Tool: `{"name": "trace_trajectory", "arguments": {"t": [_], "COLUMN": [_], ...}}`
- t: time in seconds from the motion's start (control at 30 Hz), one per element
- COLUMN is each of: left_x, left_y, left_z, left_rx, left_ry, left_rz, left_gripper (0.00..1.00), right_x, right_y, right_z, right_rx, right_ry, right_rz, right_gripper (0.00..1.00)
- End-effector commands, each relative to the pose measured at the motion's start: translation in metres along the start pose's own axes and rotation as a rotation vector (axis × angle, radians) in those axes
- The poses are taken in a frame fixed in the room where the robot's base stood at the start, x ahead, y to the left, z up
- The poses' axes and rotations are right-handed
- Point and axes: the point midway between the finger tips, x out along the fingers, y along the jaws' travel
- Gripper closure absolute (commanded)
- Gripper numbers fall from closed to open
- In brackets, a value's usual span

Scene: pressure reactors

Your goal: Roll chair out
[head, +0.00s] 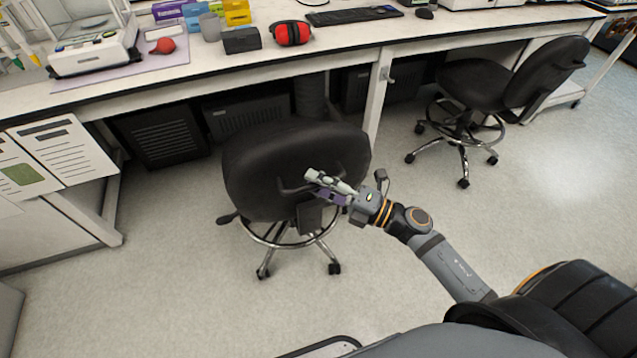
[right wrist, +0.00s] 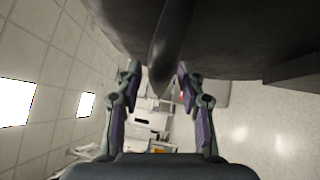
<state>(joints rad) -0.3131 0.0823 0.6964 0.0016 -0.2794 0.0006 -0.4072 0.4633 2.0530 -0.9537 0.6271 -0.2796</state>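A black chair (head: 265,165) with a chrome foot ring and castors stands in front of the bench, its backrest facing me. My right gripper (head: 318,182) is at the right part of the backrest, by a dark bar (head: 292,188) on its back. In the right wrist view, the two fingers of the gripper (right wrist: 158,74) are spread. The dark bar (right wrist: 170,45) reaches down between the fingertips, with a gap visible on each side. The backrest (right wrist: 235,40) fills the top of that view. My left gripper is not in view.
A white bench (head: 345,62) with lab items runs behind the chair, and a bench leg (head: 377,95) stands just right of the backrest. A second black chair (head: 480,85) stands at the right. The floor (head: 170,290) in front is clear.

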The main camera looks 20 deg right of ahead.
Motion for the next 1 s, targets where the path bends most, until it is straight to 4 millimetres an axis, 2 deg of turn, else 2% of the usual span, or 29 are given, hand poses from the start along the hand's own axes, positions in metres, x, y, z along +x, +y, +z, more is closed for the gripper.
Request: {"name": "trace_trajectory", "arguments": {"t": [0.23,1.0], "left_x": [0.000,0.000], "left_y": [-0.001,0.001], "left_z": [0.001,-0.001], "left_rx": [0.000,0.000], "left_ry": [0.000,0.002], "left_rz": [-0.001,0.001], "left_gripper": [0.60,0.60], "right_x": [-0.013,-0.108], "right_y": [-0.001,-0.001], "right_z": [-0.001,-0.004], "right_rx": [-0.002,0.005], "right_ry": [0.005,0.017], "right_rz": [-0.002,-0.006], "right_gripper": [0.61,0.61]}}
